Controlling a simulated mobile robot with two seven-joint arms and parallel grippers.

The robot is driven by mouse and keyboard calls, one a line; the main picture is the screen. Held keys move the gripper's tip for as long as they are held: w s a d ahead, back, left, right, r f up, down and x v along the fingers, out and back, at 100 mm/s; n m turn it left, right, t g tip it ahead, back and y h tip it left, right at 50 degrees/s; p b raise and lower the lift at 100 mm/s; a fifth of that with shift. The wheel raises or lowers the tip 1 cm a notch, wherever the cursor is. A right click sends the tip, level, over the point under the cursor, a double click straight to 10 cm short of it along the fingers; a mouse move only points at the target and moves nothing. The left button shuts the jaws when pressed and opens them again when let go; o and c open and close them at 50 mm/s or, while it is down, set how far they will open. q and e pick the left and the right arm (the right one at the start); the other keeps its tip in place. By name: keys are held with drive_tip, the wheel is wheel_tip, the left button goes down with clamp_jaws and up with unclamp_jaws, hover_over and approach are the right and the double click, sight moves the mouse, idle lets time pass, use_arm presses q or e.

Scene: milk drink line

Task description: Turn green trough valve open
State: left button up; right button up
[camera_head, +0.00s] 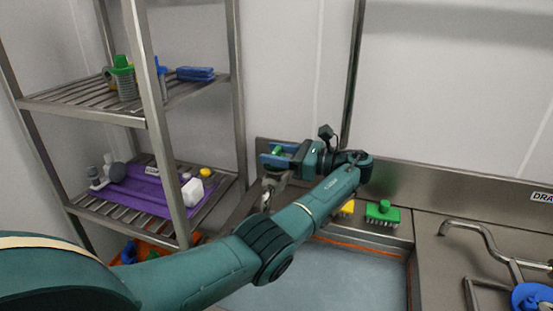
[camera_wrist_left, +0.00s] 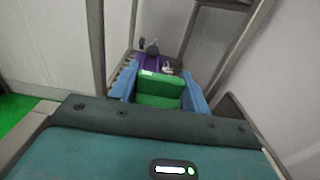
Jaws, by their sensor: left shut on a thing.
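My left gripper (camera_head: 275,154) reaches to the back of the steel trough, near the wall and just right of the rack. Its blue fingers are shut on a green valve handle (camera_head: 277,150). In the left wrist view the green handle (camera_wrist_left: 160,88) fills the space between the two blue fingers (camera_wrist_left: 160,95). A metal fitting (camera_head: 268,190) hangs below the gripper at the trough's edge. The valve body is mostly hidden by the gripper and arm, so I cannot tell how far it is turned. My right gripper is not in view.
A steel rack (camera_head: 160,120) stands close on the left, with a purple tray (camera_head: 150,188) on its lower shelf. A green brush (camera_head: 382,212) and a yellow brush (camera_head: 347,208) lie on the trough's back ledge. A bent pipe (camera_head: 480,235) and a blue part (camera_head: 532,298) are at right.

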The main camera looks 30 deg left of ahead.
use_arm(q)
drive_tip(key=shift+g, duration=0.3)
drive_tip(key=o, duration=0.9)
drive_tip(key=shift+o, duration=0.4)
